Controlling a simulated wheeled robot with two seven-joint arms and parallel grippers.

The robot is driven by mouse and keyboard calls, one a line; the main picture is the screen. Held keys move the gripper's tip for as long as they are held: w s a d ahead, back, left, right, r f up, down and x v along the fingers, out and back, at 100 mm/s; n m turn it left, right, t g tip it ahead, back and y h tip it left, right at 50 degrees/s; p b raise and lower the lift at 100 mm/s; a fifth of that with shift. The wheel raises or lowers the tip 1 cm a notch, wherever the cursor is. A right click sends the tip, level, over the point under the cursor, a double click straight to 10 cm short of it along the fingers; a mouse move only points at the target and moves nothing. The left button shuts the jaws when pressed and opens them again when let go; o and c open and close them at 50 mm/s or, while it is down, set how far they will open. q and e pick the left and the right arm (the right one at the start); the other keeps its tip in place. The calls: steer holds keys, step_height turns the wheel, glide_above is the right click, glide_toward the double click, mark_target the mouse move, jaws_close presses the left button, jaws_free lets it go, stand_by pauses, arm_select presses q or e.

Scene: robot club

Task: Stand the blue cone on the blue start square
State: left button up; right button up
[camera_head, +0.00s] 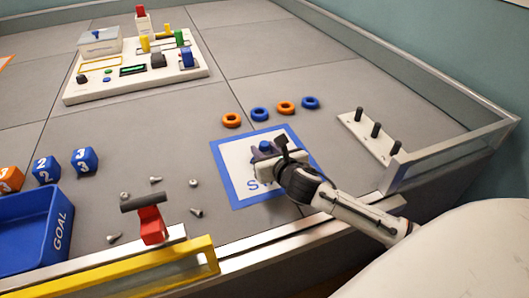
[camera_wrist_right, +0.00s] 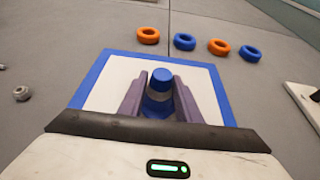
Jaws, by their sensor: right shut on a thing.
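The blue cone (camera_wrist_right: 160,92) stands between the two fingers of my right gripper (camera_wrist_right: 160,98) in the right wrist view, and the fingers are shut on it. In the head view only the cone's blue top (camera_head: 265,145) shows beside my right gripper (camera_head: 268,153). The start square (camera_head: 232,168) is white with a blue border and lies under the gripper and cone. It also shows in the right wrist view (camera_wrist_right: 104,80). The cone looks upright and within the border. My left gripper is not in view.
Orange and blue rings (camera_head: 257,114) lie beyond the square. A white peg rack (camera_head: 372,138) stands to the right, near the low wall (camera_head: 452,147). A blue goal bin (camera_head: 30,235) stands far left.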

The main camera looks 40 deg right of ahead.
steer(key=o, duration=1.1)
steer(key=shift+s+r, duration=0.1)
steer(key=p+v, duration=0.3)
steer(key=v, duration=0.8)
steer(key=shift+s+a+r, duration=0.1)
steer(key=shift+s+r, duration=0.1)
steer(key=shift+s, duration=0.15)
